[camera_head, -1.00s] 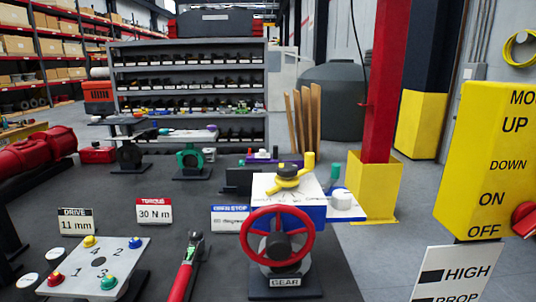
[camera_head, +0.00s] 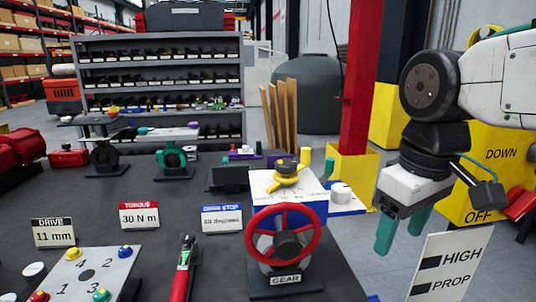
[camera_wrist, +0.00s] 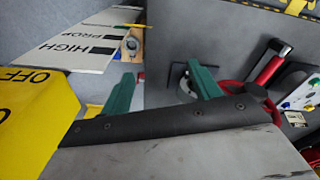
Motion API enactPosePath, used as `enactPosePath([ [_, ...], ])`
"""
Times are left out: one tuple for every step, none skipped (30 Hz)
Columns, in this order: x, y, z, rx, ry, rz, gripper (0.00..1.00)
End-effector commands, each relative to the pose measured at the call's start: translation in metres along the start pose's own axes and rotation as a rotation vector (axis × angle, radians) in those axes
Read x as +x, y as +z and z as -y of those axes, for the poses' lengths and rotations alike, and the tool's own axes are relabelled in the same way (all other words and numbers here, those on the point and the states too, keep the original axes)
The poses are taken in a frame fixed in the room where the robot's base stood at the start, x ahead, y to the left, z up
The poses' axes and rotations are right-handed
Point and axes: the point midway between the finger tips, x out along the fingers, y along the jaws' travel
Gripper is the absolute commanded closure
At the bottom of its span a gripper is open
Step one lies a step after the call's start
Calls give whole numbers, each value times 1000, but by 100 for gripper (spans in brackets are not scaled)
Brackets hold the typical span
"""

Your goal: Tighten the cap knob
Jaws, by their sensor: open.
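The actuator has a white-topped blue box (camera_head: 316,207) above a red handwheel (camera_head: 254,240) marked GEAR. A yellow knob (camera_head: 287,179) with a dark cap stands upright on its top. A white round knob (camera_head: 341,193) sits on a white shelf at its right. No label tells which is the cap knob. My gripper (camera_head: 403,230) hangs to the right of the actuator, apart from it, with its green fingers apart and empty. In the wrist view my gripper (camera_wrist: 162,94) also shows spread fingers, with part of the red handwheel (camera_wrist: 234,90) behind the right finger.
A HIGH/PROP sign (camera_head: 450,265) and a yellow box (camera_head: 505,150) stand at the right, close to my arm. A red-handled wrench (camera_head: 184,268) and a numbered plate (camera_head: 83,272) lie at the left front. A red and yellow post (camera_head: 358,90) rises behind the actuator.

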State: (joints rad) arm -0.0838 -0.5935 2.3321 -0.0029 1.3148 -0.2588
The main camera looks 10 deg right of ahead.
Motion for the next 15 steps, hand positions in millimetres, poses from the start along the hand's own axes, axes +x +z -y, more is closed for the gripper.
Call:
enactPosePath([
  [-19, -29, 3, -121, -7, 11, 38],
  [-30, -46, 5, -200, -11, 15, 38],
  [-43, -68, 9, -309, -17, 23, 38],
  [-53, -84, 13, -388, -21, 28, 38],
  [-61, -99, 17, -466, -26, 33, 38],
  [-72, -120, 23, -566, -32, 38, 38],
  [-79, -134, 28, -638, -36, 42, 38],
  [-85, -147, 33, -705, -41, 46, 38],
  [-92, -164, 39, -788, -46, 50, 38],
  [-97, -175, 44, -846, -51, 52, 38],
  [-101, -185, 49, -897, -54, 54, 38],
  [-105, -196, 54, -959, -58, 56, 38],
  [-108, -203, 58, -998, -61, 58, 38],
  [-110, -209, 61, -1031, -63, 59, 38],
  [-112, -215, 65, -1068, -66, 60, 38],
])
